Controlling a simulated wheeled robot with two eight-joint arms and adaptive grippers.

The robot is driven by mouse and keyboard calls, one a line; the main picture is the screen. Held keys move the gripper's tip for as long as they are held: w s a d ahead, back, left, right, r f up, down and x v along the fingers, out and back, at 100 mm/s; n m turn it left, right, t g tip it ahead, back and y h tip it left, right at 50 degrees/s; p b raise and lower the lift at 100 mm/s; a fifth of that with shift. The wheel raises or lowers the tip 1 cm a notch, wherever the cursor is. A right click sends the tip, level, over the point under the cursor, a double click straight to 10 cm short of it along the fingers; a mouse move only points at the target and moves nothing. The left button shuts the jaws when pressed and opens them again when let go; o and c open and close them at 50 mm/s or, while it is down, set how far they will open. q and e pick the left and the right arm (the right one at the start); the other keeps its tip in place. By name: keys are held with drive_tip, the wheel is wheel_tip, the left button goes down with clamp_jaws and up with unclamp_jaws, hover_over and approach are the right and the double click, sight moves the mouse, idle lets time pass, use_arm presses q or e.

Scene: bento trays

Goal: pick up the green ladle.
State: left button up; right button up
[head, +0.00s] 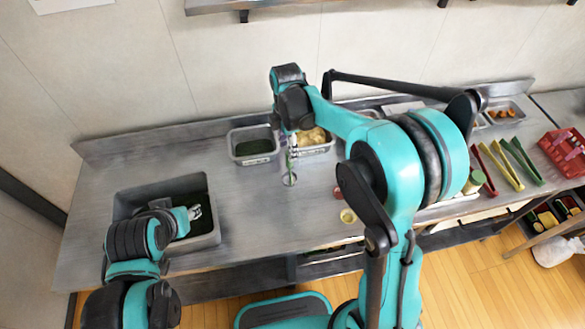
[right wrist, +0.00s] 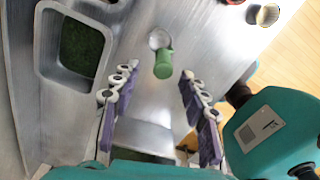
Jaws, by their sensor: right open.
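The green ladle (head: 289,179) is on the metal counter in front of the food pans. In the right wrist view its green handle (right wrist: 163,66) looks short and points toward the camera, with the round metal bowl beyond it. My right gripper (head: 292,142) is above and behind the ladle bowl in the head view. In the right wrist view its fingers (right wrist: 157,97) are spread wide, with nothing held between them. The handle is ahead of the gap, apart from both fingers. My left gripper (head: 195,212) is over the grey bin at left; its finger opening is too small to judge.
A pan of dark green food (head: 238,157) and a pan of yellowish food (head: 316,149) stand behind the ladle. The grey bin (head: 207,240) is at left. Red, yellow and green tongs (head: 522,160) and a red basket (head: 562,147) are at right. Counter left of the ladle is clear.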

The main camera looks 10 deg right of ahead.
sight(289, 169)
drive_tip(key=f, duration=0.2)
drive_tip(key=f+b, duration=0.1)
drive_tip(key=f, duration=0.2)
drive_tip(key=f+b, duration=0.1)
drive_tip(key=f, duration=0.1)
drive_tip(key=shift+d+f, duration=0.3)
drive_tip(key=shift+s+r, duration=0.1)
drive_tip(key=shift+s, duration=0.05)
drive_tip(key=shift+c, duration=0.6)
clamp_jaws()
